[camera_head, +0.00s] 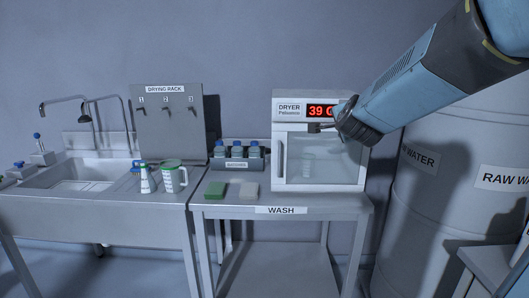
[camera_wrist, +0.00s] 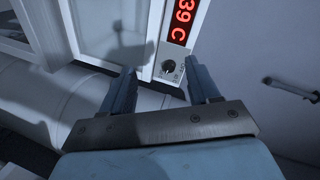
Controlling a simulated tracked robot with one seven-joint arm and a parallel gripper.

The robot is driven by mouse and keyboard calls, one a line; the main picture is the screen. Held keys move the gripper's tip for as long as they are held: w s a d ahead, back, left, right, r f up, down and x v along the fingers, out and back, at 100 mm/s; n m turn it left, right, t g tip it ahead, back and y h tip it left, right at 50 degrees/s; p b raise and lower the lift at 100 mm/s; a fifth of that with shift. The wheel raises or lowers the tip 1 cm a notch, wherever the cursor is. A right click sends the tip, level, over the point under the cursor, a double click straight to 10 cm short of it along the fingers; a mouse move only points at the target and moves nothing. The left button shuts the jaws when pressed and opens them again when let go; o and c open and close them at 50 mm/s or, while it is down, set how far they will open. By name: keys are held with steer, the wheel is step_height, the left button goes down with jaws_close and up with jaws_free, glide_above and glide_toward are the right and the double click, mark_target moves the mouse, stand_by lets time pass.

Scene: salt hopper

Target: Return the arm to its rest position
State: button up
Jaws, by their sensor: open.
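My arm (camera_head: 425,75) reaches in from the upper right in the head view. My gripper (camera_head: 318,127) is in front of the upper part of the dryer (camera_head: 283,150), near its red display. In the wrist view my gripper (camera_wrist: 160,88) has its two fingers apart with nothing between them. The dryer's dial (camera_wrist: 172,70) and red display (camera_wrist: 184,22) lie just beyond the fingertips. Whether a finger touches the dryer I cannot tell.
The dryer stands on the wash table (camera_head: 330,202) with a green sponge (camera_head: 215,190), a pale block (camera_head: 248,191) and a rack of bottles (camera_head: 237,163). A sink (camera_head: 75,177), a jug (camera_head: 173,176) and a drying rack (camera_head: 168,120) are left. Large raw water tanks (camera_head: 440,215) stand right, below my arm.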

steer(key=s+f+n+g, duration=0.2)
steer(key=s+n, duration=0.3)
steer(key=s, duration=0.4)
steer(key=s+f+n+g+y, duration=0.1)
steer(key=s+f+n+g, duration=0.2)
steer(key=s, duration=0.7)
steer(key=s+d+f+n+g, duration=0.1)
steer(key=s+f+n+g, duration=0.2)
steer(key=s+n, duration=0.4)
steer(key=s+g, duration=0.1)
steer(key=s, duration=0.2)
steer(key=shift+s+y, duration=0.25)
steer(key=shift+y, duration=0.15)
